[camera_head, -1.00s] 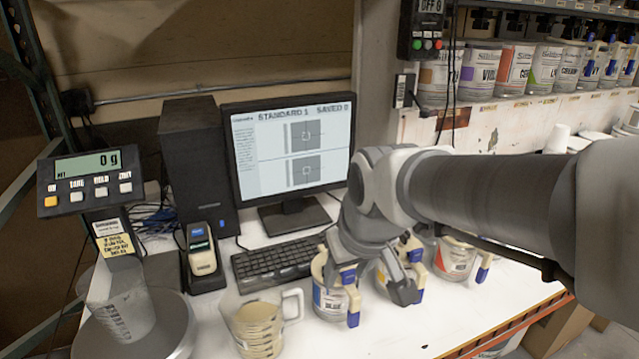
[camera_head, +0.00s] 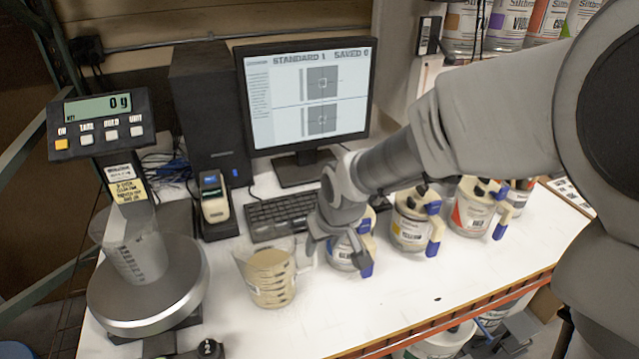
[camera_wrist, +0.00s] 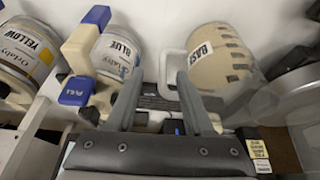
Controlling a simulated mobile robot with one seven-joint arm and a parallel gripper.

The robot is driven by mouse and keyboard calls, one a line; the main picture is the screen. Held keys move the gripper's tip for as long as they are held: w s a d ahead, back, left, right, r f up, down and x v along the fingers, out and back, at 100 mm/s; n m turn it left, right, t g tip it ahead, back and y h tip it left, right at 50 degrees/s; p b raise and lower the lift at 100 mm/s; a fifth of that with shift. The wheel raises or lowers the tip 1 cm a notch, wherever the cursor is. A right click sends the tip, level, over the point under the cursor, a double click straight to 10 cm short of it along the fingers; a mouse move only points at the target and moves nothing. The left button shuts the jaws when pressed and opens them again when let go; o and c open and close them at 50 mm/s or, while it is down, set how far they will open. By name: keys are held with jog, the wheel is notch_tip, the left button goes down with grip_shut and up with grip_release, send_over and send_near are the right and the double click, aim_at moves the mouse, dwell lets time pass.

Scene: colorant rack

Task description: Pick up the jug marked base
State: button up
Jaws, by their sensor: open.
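The jug marked base (camera_head: 268,280) is a clear measuring jug with cream contents, upright on the white counter. In the wrist view the jug (camera_wrist: 228,68) shows its BASE label, with its pale handle (camera_wrist: 172,66) facing the space between my fingers. My gripper (camera_head: 318,250) is open and empty, just right of the jug in the head view and in front of the blue can. In the wrist view my gripper's fingers (camera_wrist: 160,88) point toward the handle. I cannot tell whether they touch it.
The blue can (camera_head: 345,250) stands close to the right of my gripper. The yellow can (camera_head: 408,222) and a red-labelled can (camera_head: 470,208) stand further right. A scale (camera_head: 150,295) holding an empty clear beaker (camera_head: 135,250) is left of the jug. A keyboard (camera_head: 280,213) lies behind.

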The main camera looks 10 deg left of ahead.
jog(key=shift+a+x, duration=0.2)
jog(key=shift+x, duration=1.4)
jog(key=shift+a+x, duration=0.2)
jog(key=shift+x, duration=1.35)
jog(key=shift+w+r, duration=0.1)
grip_shut()
jog(key=shift+r, duration=0.1)
